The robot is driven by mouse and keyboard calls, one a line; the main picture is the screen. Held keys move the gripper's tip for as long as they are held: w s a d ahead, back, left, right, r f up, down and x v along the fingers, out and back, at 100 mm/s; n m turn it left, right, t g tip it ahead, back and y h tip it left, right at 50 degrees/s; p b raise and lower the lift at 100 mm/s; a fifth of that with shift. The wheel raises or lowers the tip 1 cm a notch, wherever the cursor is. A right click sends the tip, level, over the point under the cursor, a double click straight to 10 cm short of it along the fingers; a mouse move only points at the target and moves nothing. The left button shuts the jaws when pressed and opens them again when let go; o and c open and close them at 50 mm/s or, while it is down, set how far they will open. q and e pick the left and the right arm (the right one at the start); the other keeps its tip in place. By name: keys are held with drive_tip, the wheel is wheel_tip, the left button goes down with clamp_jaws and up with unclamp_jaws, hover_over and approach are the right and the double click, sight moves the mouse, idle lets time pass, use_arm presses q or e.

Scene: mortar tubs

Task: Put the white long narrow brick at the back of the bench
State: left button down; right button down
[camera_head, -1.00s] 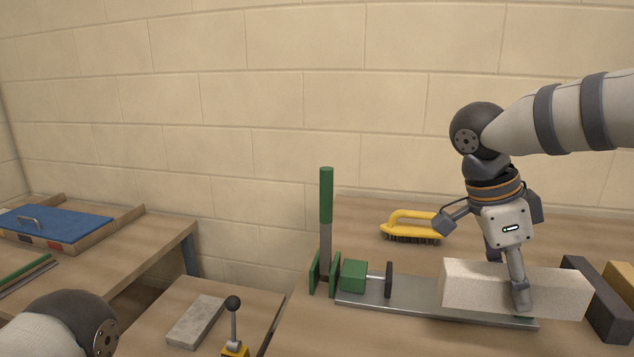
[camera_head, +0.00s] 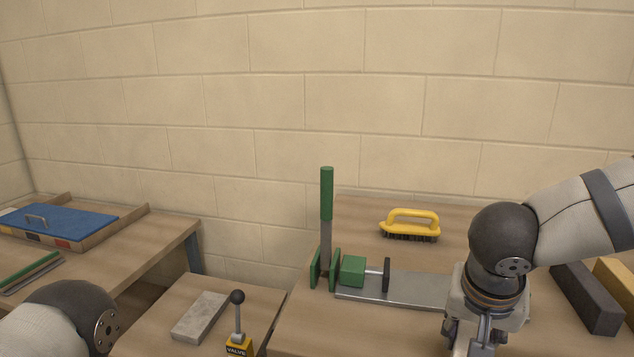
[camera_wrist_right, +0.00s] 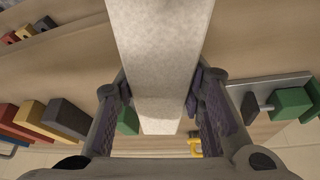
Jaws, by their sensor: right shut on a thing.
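The white long narrow brick (camera_wrist_right: 158,60) is between the two fingers of my right gripper (camera_wrist_right: 160,96) in the right wrist view. The fingers are shut on its sides, and it runs up out of the top of that view. In the head view my right gripper (camera_head: 478,340) is at the bottom edge, with its fingertips cut off. The brick does not show there. The bench (camera_head: 390,205) has bare wood at its back, along the wall. My left gripper is out of view.
A yellow-handled brush (camera_head: 410,223) stands at the bench back. A metal plate (camera_head: 415,290) with a green clamp (camera_head: 353,271) and upright green handle (camera_head: 327,195) is in the middle. A dark brick (camera_head: 590,300) and a yellow brick (camera_head: 617,280) lie at the right.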

sight(455, 356)
drive_tip(key=s+a+n, duration=0.1)
drive_tip(key=s+n, duration=0.1)
drive_tip(key=s+a+n+y, duration=0.1)
drive_tip(key=s+a, duration=0.1)
drive_tip(key=s, duration=0.1)
drive_tip(key=s+a+n+y, duration=0.1)
drive_tip(key=s+n, duration=0.1)
drive_tip(key=shift+s+a+r+n+t, duration=0.15)
drive_tip(key=shift+a+r+n+t, duration=0.15)
drive_tip(key=shift+a+r, duration=0.05)
drive_tip(key=w, duration=0.1)
drive_tip(key=w+f, duration=0.2)
drive_tip(key=shift+w, duration=0.4)
drive_tip(key=shift+s, duration=0.15)
